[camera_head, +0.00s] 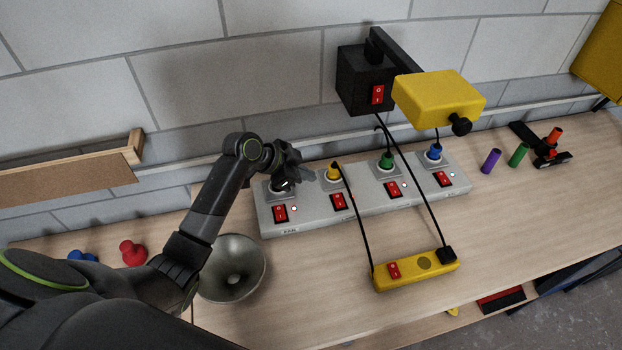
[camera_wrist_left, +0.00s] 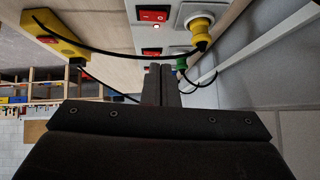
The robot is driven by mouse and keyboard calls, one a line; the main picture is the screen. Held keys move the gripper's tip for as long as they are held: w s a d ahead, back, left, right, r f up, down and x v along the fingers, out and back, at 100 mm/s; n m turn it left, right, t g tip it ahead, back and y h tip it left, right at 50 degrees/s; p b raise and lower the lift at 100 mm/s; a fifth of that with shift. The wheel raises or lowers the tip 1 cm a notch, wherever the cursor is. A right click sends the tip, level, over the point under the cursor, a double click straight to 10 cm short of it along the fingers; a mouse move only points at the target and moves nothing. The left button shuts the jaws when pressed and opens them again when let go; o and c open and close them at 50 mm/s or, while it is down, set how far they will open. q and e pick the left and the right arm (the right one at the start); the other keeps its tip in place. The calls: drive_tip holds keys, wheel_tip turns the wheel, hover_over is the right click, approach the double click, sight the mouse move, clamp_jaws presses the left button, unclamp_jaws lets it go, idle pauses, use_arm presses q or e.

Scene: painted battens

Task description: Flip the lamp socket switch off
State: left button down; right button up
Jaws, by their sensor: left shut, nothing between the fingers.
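A long grey socket strip (camera_head: 310,212) lies on the bench by the wall, with red rocker switches along its front and a small pinkish light beside each. Yellow (camera_head: 334,172), green (camera_head: 386,161) and blue (camera_head: 435,152) plugs sit in sockets. My left gripper (camera_head: 312,175) is shut and empty above the strip's left end, left of the yellow plug. In the left wrist view its fingers (camera_wrist_left: 160,85) partly hide the strip.
A yellow switch box (camera_head: 425,274) with black cables lies in front. A metal bowl-like shade (camera_head: 232,270) sits beneath my left arm. Bench front right is clear.

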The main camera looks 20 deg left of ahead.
use_arm(q)
drive_tip(key=b, duration=0.7)
approach(339, 196)
drive_tip(key=w+d+f, duration=0.2)
drive_tip(key=d, duration=0.1)
drive_tip(key=shift+w+d+f, duration=0.1)
drive_tip(key=shift+w+d, duration=0.2)
drive_tip(key=shift+w, duration=0.1)
drive_tip(key=shift+w+a+f+b, duration=0.1)
drive_tip(key=shift+f+b, duration=0.75)
drive_tip(key=shift+w+a+f+b, duration=0.1)
drive_tip(key=shift+f+b, duration=0.25)
drive_tip(key=shift+b, duration=0.05)
drive_tip(key=shift+r, duration=0.1)
drive_tip(key=shift+p, duration=0.3)
